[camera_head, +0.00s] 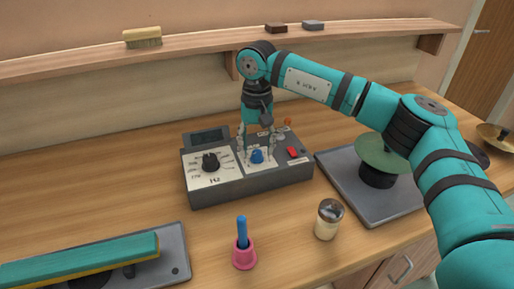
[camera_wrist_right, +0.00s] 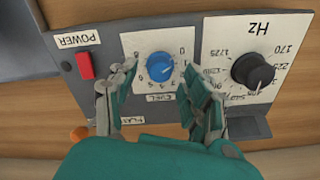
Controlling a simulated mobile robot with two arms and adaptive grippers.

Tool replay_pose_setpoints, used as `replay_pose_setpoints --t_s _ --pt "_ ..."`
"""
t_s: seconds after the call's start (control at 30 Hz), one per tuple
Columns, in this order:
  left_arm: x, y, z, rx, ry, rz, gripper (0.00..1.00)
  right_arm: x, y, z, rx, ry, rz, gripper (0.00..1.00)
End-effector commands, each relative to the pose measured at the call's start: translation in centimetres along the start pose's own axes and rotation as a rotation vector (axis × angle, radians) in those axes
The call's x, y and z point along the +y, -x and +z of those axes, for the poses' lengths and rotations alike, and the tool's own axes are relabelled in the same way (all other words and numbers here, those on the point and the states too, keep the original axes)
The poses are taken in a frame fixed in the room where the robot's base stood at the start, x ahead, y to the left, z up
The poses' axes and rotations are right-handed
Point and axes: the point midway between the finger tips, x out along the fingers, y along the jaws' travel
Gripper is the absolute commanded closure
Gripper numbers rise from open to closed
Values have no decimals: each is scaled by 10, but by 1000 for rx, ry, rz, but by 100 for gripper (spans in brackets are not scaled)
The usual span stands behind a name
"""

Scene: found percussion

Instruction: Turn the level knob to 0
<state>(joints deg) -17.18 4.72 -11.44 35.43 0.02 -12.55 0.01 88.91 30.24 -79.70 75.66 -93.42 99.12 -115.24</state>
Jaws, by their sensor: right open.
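The level knob (camera_head: 257,156) is a small blue knob on a white dial plate on the grey control box (camera_head: 250,187). In the right wrist view the blue knob (camera_wrist_right: 160,67) sits inside a ring of numbers, seen upside down. A small light mark shows on the knob, but I cannot read its setting surely. My right gripper (camera_head: 256,150) points down over the knob with its fingers open. In the wrist view the fingers (camera_wrist_right: 157,76) stand on both sides of the knob, apparently apart from it. My left gripper is out of view.
A black Hz knob (camera_head: 210,162) is left of the level knob, and a red power switch (camera_head: 292,152) is right of it. A pink holder (camera_head: 244,258), a shaker jar (camera_head: 328,219) and a green disc (camera_head: 382,155) on a grey plate stand nearby.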

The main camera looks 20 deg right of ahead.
Motion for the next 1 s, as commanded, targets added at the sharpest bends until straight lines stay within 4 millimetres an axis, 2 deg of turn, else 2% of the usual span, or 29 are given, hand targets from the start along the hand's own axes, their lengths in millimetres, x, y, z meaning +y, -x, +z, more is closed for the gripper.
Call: replay_pose_setpoints --t_s 0.3,0.5,0.7,1.0 --pt "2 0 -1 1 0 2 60 -1 68 0 3 1 -2 51" --pt "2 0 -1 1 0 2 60 -1 98 0 2 0 -2 51" --pt "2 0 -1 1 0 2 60 0 108 0 0 0 -1 51" --pt "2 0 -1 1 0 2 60 0 108 0 0 1 -1 51"
